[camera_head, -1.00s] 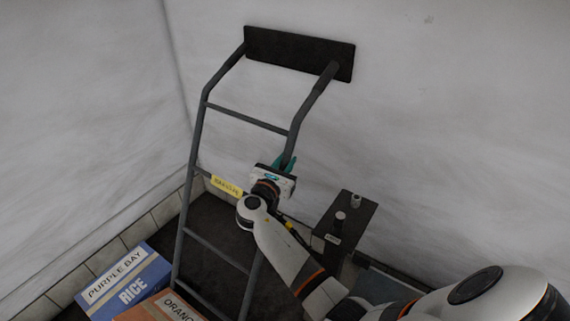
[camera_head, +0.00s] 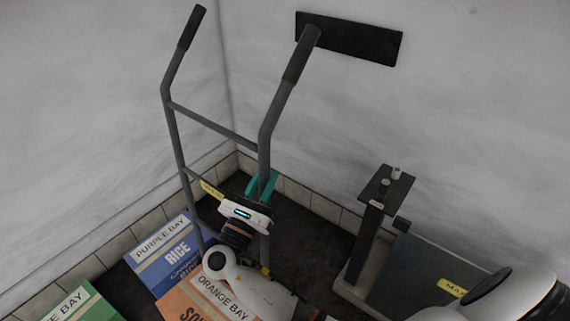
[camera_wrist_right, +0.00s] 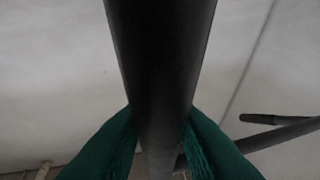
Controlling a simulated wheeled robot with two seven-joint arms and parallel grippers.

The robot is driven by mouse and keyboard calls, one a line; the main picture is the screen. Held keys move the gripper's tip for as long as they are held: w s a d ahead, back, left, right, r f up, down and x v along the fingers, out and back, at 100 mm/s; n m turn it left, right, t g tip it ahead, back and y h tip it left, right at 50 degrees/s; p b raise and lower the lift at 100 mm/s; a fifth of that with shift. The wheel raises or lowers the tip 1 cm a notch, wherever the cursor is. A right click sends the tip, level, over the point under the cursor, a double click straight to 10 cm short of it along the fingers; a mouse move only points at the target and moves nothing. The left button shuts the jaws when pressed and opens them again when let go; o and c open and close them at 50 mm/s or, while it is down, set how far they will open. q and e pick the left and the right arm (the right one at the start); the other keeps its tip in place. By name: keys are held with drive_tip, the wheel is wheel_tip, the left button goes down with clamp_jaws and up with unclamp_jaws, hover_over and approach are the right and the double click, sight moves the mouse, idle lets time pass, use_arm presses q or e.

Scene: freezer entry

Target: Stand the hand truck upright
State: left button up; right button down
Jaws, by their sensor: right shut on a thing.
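The grey hand truck (camera_head: 170,130) stands at the middle left of the head view, close to upright. Its two dark handle ends point up, and the right one overlaps the black wall plate in the picture; I cannot tell if they touch. My right gripper (camera_head: 262,187), with teal fingers, is shut on the truck's right side rail. In the right wrist view the dark rail (camera_wrist_right: 160,60) runs between the teal fingers. The truck's foot is hidden behind my arm and the boxes. My left gripper is not in view.
A black post with a flat top (camera_head: 385,186) and a dark platform (camera_head: 425,265) stand at the right. The black wall plate (camera_head: 350,38) is behind.

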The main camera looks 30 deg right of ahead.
drive_tip(key=s+a, duration=0.2)
drive_tip(key=a, duration=0.3)
drive_tip(key=shift+s+a+f+t+h+b, duration=0.2)
drive_tip(key=shift+a+f+t+h+b, duration=0.1)
drive_tip(key=shift+f+t+b, duration=0.15)
drive_tip(key=shift+a, duration=0.15)
